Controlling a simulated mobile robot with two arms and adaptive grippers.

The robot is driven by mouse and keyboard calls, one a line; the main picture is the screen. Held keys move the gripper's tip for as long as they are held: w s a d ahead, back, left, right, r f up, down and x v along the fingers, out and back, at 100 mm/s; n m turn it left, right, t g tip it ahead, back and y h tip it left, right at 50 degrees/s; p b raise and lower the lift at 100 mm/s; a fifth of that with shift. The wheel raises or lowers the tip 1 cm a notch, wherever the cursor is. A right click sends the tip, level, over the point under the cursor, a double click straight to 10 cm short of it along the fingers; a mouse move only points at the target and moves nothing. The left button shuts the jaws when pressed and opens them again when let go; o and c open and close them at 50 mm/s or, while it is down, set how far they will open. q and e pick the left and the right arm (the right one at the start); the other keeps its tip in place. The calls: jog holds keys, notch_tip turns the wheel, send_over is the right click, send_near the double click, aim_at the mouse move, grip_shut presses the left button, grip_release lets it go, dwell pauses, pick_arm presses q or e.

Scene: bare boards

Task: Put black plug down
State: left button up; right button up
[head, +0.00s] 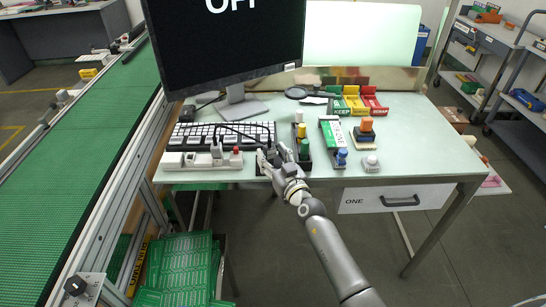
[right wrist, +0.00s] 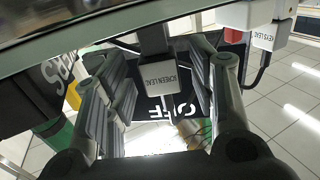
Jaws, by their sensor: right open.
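The black plug (right wrist: 155,42), with a white tag below it, shows in the right wrist view between the two fingers of my right gripper (right wrist: 165,95). The fingers are open on either side of it, and I cannot tell whether either touches it. In the head view my right gripper (head: 272,156) is low at the front of the table, between the white power strip (head: 201,160) and the black tray of coloured cylinders (head: 304,167). There the gripper hides the plug. My left gripper is not in view.
A keyboard (head: 220,134) and monitor (head: 225,45) stand behind. A green block (head: 331,131), an orange-topped item (head: 366,127) and coloured bins (head: 355,102) are right. The table's right end is clear.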

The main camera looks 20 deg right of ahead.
jog(key=shift+r, duration=0.1)
jog(key=s+d+p, duration=0.1)
jog(key=s, duration=1.1)
jog(key=shift+d, duration=0.2)
jog(key=s+f+g+h, duration=0.1)
jog(key=s+f+g, duration=0.3)
jog(key=f, duration=0.8)
jog(key=s+f+g, duration=0.1)
jog(key=s+f, duration=0.5)
jog(key=f, duration=0.5)
jog(key=s+f+g+h, duration=0.1)
jog(key=s+f+g, duration=0.3)
jog(key=f, duration=0.8)
jog(key=s+f+g, duration=0.2)
jog(key=s+f, duration=0.3)
jog(key=s, duration=0.6)
jog(key=s+d+f+g, duration=0.1)
jog(key=s+f+g, duration=0.2)
jog(key=s, duration=0.9)
jog(key=s+f+n+g, duration=0.1)
jog(key=s+f+g, duration=0.1)
jog(key=s+f, duration=0.6)
jog(key=s, duration=0.3)
jog(key=shift+s+d+f+g, duration=0.2)
jog(key=shift+f+g, duration=0.15)
jog(key=shift+g, duration=0.05)
jog(key=shift+c, duration=0.4)
